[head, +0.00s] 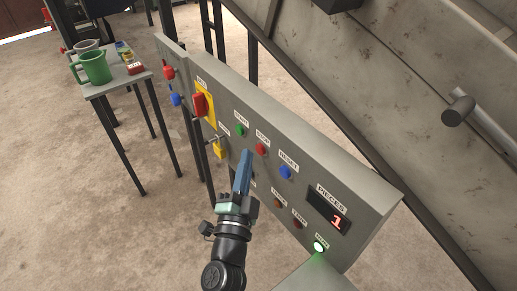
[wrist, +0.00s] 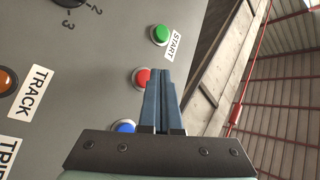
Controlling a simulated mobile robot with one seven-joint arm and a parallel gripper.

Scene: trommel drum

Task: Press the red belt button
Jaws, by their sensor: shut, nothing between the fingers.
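A red button (head: 261,149), labelled STOP, sits on the sloped grey control panel (head: 345,175), between a green START button (head: 240,130) and a blue RESET button (head: 286,172). My gripper (head: 247,152) is shut and empty, its blue fingers just left of the red button. In the wrist view the gripper (wrist: 160,72) overlaps the right edge of the red button (wrist: 140,76); I cannot tell whether they touch. The green button (wrist: 160,35) and part of the blue one (wrist: 124,126) also show there. No label reading "belt" is legible.
A red switch on a yellow plate (head: 210,96) and a padlock (head: 220,148) are left on the panel. Another red knob (head: 168,72) sits farther left. A display (head: 329,212) reads 1 above a lit green lamp (head: 319,246).

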